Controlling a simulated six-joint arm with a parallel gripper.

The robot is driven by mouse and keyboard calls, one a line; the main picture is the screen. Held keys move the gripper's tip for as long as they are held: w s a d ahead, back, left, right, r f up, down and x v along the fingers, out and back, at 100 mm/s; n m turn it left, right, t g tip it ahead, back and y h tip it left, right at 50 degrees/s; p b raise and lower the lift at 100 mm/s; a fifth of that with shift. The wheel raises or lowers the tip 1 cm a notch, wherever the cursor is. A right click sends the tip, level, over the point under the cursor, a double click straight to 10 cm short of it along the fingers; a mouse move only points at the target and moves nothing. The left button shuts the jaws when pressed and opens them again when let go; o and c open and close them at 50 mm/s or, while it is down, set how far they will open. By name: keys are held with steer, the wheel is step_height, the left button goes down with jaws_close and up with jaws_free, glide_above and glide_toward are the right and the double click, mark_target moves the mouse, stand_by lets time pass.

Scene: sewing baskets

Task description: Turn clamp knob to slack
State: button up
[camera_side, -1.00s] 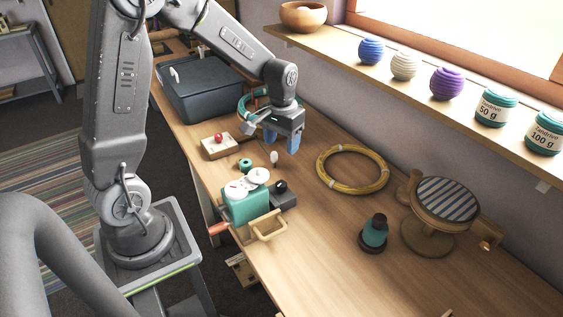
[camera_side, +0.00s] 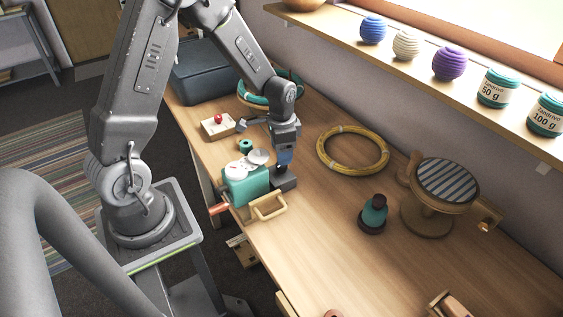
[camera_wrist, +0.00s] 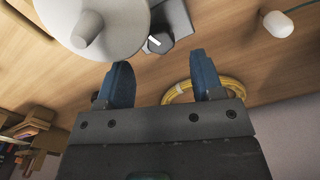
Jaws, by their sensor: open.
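A teal winder (camera_side: 243,188) with white discs (camera_side: 238,169) stands near the bench's front edge. A dark grey clamp block (camera_side: 286,183) sits against its right side; it also shows in the wrist view (camera_wrist: 177,18). A small dark knob (camera_wrist: 158,43) with a white mark on it shows beside the block in the wrist view. In the side view my gripper (camera_side: 285,163) points down just above the block and hides the knob. In the wrist view its blue fingers (camera_wrist: 162,80) are apart with nothing between them; the knob lies beyond the fingertips.
A large white disc (camera_wrist: 100,20) is close to the fingers in the wrist view. A wooden handle frame (camera_side: 267,207) stands in front. A yellow hoop (camera_side: 353,152), a teal-and-dark spool (camera_side: 374,215) and a striped round stand (camera_side: 446,183) lie to the right, with bare bench between.

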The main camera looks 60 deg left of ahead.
mark_target(282, 168)
steer(key=shift+f, duration=2.4)
steer(key=c, duration=0.9)
steer(key=shift+n, duration=0.4)
steer(key=n, duration=0.3)
steer(key=shift+n, duration=2.6)
